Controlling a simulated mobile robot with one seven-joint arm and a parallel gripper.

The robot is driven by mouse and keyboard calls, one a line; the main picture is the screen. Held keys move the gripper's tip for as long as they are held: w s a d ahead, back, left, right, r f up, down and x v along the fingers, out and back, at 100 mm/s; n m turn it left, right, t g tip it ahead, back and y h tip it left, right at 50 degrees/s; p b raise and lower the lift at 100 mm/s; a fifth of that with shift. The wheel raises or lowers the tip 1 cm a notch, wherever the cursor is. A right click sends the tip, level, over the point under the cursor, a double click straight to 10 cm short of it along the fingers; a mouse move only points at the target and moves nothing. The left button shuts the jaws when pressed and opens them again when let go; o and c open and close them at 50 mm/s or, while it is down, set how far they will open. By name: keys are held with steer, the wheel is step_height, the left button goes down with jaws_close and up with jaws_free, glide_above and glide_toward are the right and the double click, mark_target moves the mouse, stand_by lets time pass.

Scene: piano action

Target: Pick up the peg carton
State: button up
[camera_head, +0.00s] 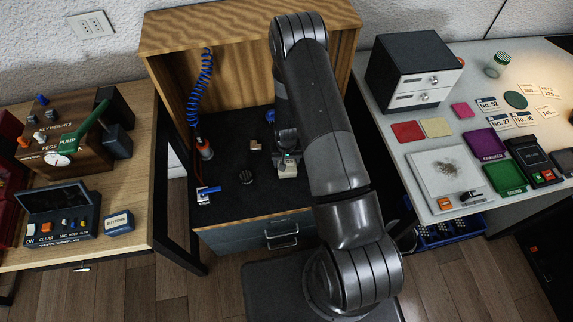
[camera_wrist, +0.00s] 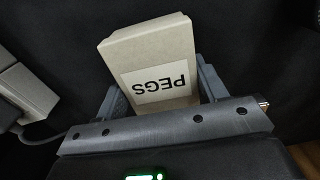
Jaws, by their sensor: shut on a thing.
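The peg carton (camera_wrist: 150,50) is a pale grey-beige box with a white label reading PEGS, upside down in the wrist view. My gripper (camera_wrist: 163,92) has one finger on each side of it and is shut on it. In the head view the carton (camera_head: 288,170) shows small and pale below my gripper (camera_head: 287,152), over the dark top of the wooden bench. I cannot tell whether the carton touches the surface or is just above it. My arm hides the area to its right.
A blue coiled hose (camera_head: 201,75) hangs at the bench's left. A grey box (camera_wrist: 28,92) stands left of my gripper in the wrist view. Bare dark surface lies in front.

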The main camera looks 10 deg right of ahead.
steer(key=c, duration=0.4)
